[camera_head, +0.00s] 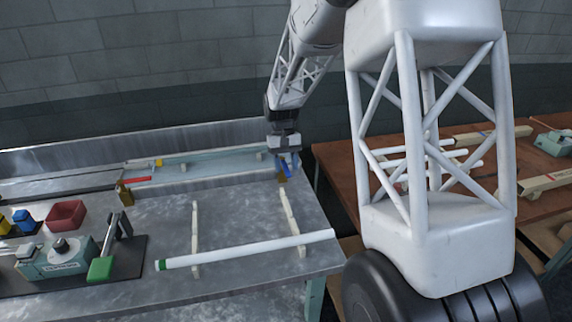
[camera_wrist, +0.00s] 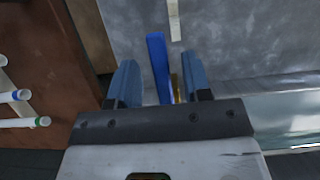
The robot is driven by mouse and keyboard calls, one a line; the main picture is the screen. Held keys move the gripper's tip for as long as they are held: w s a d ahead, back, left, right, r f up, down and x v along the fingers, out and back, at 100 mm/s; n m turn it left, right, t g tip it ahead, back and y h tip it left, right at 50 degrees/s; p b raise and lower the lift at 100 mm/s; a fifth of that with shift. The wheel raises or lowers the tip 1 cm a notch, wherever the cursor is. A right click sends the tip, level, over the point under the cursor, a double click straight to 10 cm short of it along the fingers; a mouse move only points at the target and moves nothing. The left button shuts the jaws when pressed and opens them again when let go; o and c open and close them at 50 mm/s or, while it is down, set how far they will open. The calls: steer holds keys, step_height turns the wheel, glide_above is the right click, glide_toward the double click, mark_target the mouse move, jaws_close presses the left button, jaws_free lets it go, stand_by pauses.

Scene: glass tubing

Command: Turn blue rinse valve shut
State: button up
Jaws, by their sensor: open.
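The blue rinse valve lever (camera_head: 293,165) is at the right end of the metal trough, above a brass fitting (camera_head: 282,177). My gripper (camera_head: 286,159) is over it, pointing down. In the wrist view the long blue lever (camera_wrist: 158,62) stands between the two blue-grey fingers of my gripper (camera_wrist: 161,84). The fingers are open, with a gap on each side of the lever. A bit of the brass fitting (camera_wrist: 176,90) shows beside the lever, near the right finger. The lower part of the lever is hidden by the gripper.
A second brass fitting (camera_head: 124,194) and a red lever (camera_head: 130,180) are at the trough's left. A white tube with a green band (camera_head: 245,248) lies across two rails on the metal bench. A green-handled device (camera_head: 65,258) is at front left. A brown table (camera_head: 400,165) stands right.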

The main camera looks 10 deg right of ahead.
jaws_close()
steer(key=shift+a, duration=0.15)
stand_by(0.4)
steer(key=w+a+m+t+y, duration=0.4)
steer(key=w+a+m, duration=0.1)
steer(key=m, duration=1.3)
steer(key=shift+w+a, duration=0.2)
steer(key=shift+w, duration=0.15)
stand_by(0.3)
